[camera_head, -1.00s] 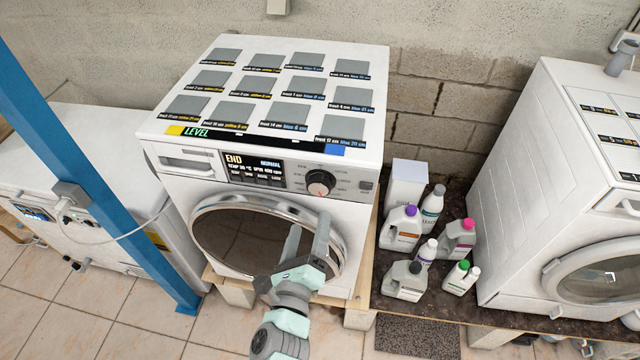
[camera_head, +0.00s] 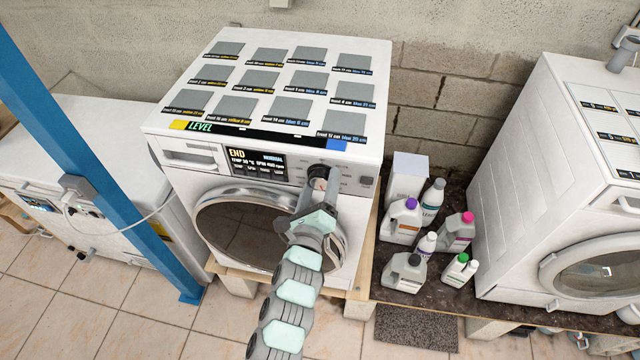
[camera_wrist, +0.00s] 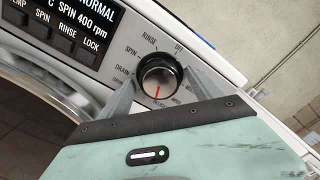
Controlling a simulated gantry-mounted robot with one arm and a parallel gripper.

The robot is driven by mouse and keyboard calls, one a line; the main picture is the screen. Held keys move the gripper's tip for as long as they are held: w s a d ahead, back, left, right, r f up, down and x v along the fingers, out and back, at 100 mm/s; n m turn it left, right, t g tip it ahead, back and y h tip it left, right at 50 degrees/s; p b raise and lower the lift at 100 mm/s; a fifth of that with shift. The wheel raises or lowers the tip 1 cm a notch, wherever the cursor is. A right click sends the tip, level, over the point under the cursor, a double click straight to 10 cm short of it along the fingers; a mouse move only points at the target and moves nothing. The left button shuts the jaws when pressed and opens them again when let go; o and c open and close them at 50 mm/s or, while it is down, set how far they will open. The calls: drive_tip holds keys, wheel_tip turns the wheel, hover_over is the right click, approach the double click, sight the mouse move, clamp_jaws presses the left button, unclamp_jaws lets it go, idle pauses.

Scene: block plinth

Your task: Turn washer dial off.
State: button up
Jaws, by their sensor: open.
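The washer (camera_head: 180,180) stands in the middle of the head view, with its front panel facing me. Its round dial (camera_head: 319,172) is dark with a silver face and is partly hidden by my gripper. In the wrist view the dial (camera_wrist: 158,76) shows whole, with a red pointer mark toward the bottom of the picture. Labels ring it, with RINSE, SPIN and DRAIN on the left and OFF at upper right. My gripper (camera_wrist: 160,92) is open, one finger on each side of the dial. I cannot tell whether the fingers touch it.
The display panel (camera_head: 256,163) reads END. Several bottles (camera_head: 402,221) stand on the dark platform right of the washer, beside a second white machine (camera_head: 540,180). A blue post (camera_head: 100,160) rises at left. Tiled floor lies in front.

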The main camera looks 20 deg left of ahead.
drive_tip(key=c, duration=1.4)
drive_tip(key=shift+o, duration=0.2)
